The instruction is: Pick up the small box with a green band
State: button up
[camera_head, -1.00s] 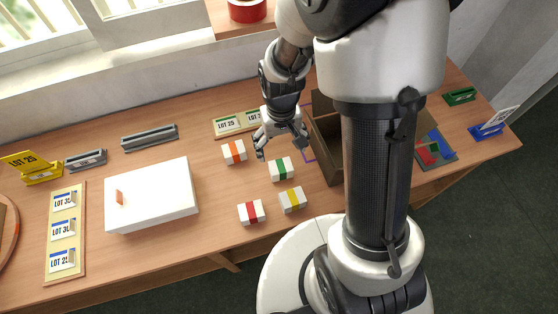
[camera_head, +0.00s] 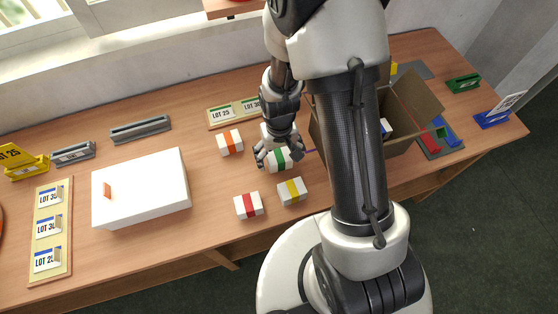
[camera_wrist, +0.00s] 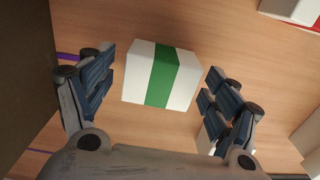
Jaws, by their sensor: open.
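The small white box with a green band (camera_head: 279,160) sits on the wooden table, partly covered by my gripper in the head view. In the wrist view the green-banded box (camera_wrist: 160,76) lies between and just ahead of my two fingers. My gripper (camera_head: 275,158) is open above the box. In the wrist view my gripper (camera_wrist: 158,92) shows its fingers apart, one on each side of the box, with gaps on both sides. It holds nothing.
Similar boxes with orange (camera_head: 230,142), yellow (camera_head: 292,192) and red (camera_head: 248,206) bands stand close by. An open cardboard box (camera_head: 412,108) stands to the right, near my gripper. A white case (camera_head: 142,190) lies to the left.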

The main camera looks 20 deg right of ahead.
jog(key=shift+r, duration=0.1)
jog(key=c, duration=1.2)
jog(key=shift+o, duration=0.2)
jog(key=shift+r, duration=0.1)
